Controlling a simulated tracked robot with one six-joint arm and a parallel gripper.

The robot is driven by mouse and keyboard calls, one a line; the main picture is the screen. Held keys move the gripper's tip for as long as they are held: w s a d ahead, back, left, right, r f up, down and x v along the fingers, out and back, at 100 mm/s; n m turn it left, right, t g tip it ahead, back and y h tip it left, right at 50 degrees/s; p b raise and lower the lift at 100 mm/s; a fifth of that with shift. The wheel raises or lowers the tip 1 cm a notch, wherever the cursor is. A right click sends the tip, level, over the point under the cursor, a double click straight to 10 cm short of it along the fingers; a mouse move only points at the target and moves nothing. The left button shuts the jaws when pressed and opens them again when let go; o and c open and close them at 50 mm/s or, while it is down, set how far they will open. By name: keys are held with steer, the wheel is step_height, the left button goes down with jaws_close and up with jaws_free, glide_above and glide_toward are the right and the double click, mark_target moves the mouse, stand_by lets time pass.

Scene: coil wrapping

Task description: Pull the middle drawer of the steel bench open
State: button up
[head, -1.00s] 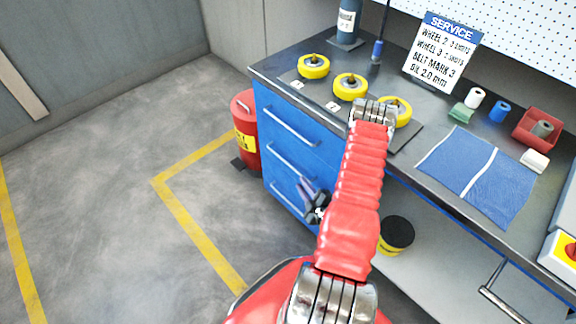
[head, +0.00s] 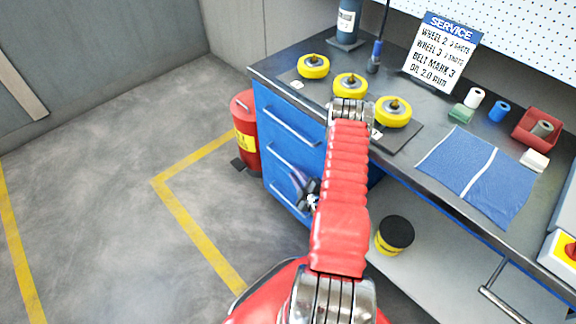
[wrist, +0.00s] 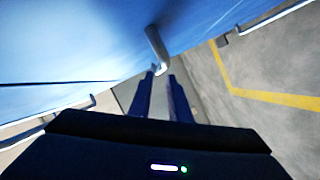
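The steel bench (head: 262,76) has a blue drawer stack with three bar handles, and its drawers look closed. The middle drawer's handle (head: 283,160) is partly behind my gripper (head: 298,180), which is at the drawer front. In the wrist view, that handle (wrist: 156,48) lies ahead, with its near end at the tips of my gripper (wrist: 161,76). The two dark fingers are apart, with a gap between them. I cannot tell whether they touch the handle. My red arm hides the right part of the drawer fronts.
A red drum (head: 245,130) stands left of the drawers. A black-lidded yellow tub (head: 395,235) sits on the lower shelf at right. Yellow wheels (head: 350,86) stand on the bench top. The floor in front of the drawers is clear.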

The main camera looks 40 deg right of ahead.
mark_target(288, 164)
steer(key=x, duration=0.7)
steer(key=shift+w+d+f, duration=0.1)
steer(key=shift+w, duration=0.05)
steer(key=shift+c, duration=0.4)
jaws_close()
steer(key=shift+a, duration=0.2)
